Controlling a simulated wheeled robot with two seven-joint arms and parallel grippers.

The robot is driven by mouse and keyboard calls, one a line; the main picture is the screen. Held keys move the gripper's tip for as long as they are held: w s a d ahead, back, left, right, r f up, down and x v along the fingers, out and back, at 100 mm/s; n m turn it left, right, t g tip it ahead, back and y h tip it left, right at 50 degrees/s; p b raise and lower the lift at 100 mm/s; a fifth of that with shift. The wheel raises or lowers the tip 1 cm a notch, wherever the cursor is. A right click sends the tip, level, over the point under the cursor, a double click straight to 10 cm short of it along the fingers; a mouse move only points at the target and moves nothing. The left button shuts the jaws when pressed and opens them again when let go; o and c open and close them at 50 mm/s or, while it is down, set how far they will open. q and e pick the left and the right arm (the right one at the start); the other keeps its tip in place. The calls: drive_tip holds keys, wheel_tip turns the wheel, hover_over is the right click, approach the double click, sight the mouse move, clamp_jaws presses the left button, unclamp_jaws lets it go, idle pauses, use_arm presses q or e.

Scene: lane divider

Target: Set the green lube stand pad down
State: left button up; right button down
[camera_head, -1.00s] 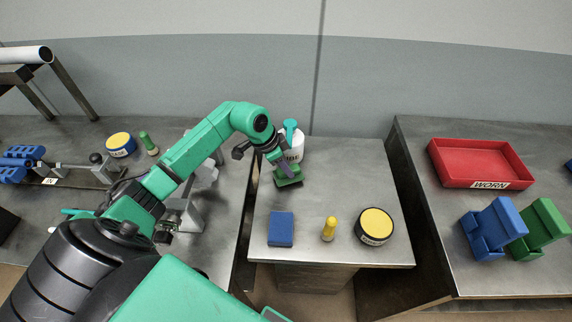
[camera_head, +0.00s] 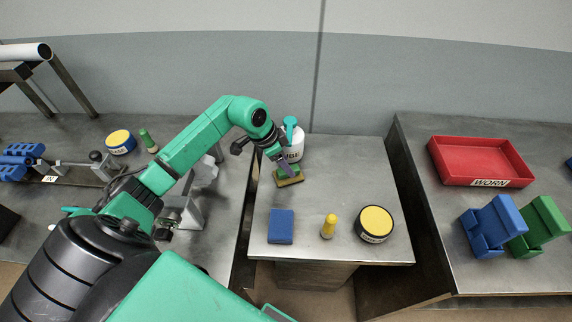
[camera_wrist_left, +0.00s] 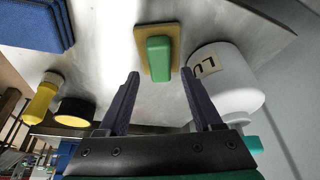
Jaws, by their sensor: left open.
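The lube stand pad (camera_head: 290,181) lies on the middle table, in front of the white bottle (camera_head: 293,146). In the left wrist view it is a flat tan base (camera_wrist_left: 166,68) with a green block (camera_wrist_left: 158,60) on top. My left gripper (camera_head: 285,165) is over the pad and open. In the left wrist view its two fingers (camera_wrist_left: 160,73) are spread apart, with the pad just beyond their tips and nothing held. The fingers partly hide the pad in the head view. My right gripper is not in view.
A blue block (camera_head: 281,227), a yellow peg (camera_head: 329,227) and a yellow-topped round tin (camera_head: 375,224) stand at the front of the table (camera_head: 345,170). The white bottle stands close behind the gripper. A red tray (camera_head: 480,160) is on the right table.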

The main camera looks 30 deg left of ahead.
use_arm(q)
drive_tip(key=b+v, duration=0.1)
drive_tip(key=v, duration=1)
drive_tip(key=shift+b, duration=0.4)
drive_tip(key=shift+a+r, duration=0.1)
